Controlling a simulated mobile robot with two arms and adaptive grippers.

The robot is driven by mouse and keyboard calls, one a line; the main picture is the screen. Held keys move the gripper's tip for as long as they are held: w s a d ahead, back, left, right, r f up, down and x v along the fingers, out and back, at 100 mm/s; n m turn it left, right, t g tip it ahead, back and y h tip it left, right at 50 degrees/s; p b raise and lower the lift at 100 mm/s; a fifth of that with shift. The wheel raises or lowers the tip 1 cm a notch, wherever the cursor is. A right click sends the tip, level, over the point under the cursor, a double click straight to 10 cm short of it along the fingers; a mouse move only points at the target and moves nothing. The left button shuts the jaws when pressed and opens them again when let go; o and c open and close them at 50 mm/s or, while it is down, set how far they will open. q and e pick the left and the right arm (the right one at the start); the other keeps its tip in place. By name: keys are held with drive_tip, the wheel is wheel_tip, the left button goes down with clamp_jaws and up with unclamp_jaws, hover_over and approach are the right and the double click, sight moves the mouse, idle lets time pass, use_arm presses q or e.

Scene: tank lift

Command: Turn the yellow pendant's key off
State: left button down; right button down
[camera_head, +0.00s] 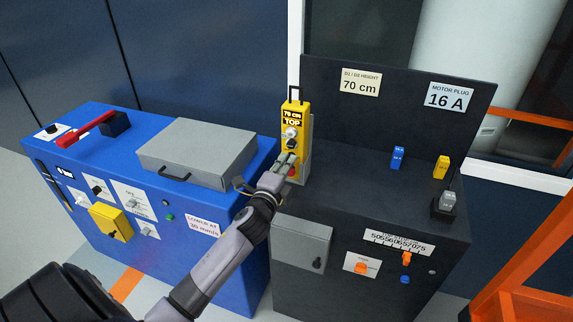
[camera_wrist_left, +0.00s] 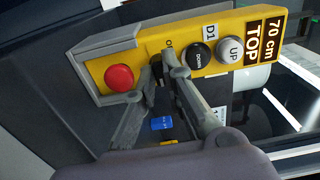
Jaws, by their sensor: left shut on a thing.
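The yellow pendant (camera_head: 295,117) hangs upright at the left end of the dark cabinet. In the left wrist view the pendant (camera_wrist_left: 205,30) carries a red button (camera_wrist_left: 119,78), a black DOWN button (camera_wrist_left: 201,55) and a grey UP button (camera_wrist_left: 230,50). A small black key (camera_wrist_left: 156,72) sits between the red and DOWN buttons. My left gripper (camera_head: 289,163) is at the lower part of the pendant. In the wrist view its fingertips (camera_wrist_left: 164,68) are shut on the key, which they partly cover, along with the label beside it. My right gripper is not in view.
The blue cabinet (camera_head: 215,240) with a grey lidded box (camera_head: 195,150) stands at the left. On the dark cabinet (camera_head: 350,205) stand a blue plug (camera_head: 397,158) and a yellow plug (camera_head: 441,167). An orange frame (camera_head: 520,275) is at the right.

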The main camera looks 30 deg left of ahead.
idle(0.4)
use_arm(q)
drive_tip(key=n+p, duration=0.1)
drive_tip(key=n, duration=0.3)
drive_tip(key=shift+n, duration=0.4)
drive_tip(key=n+p, duration=0.3)
drive_tip(key=n, duration=0.6)
drive_tip(key=shift+n, duration=0.4)
drive_tip(key=shift+n+p, duration=0.75)
drive_tip(key=shift+n, duration=0.85)
drive_tip(key=shift+f, duration=0.1)
drive_tip(key=c, duration=2)
unclamp_jaws()
drive_tip(key=shift+o, duration=0.2)
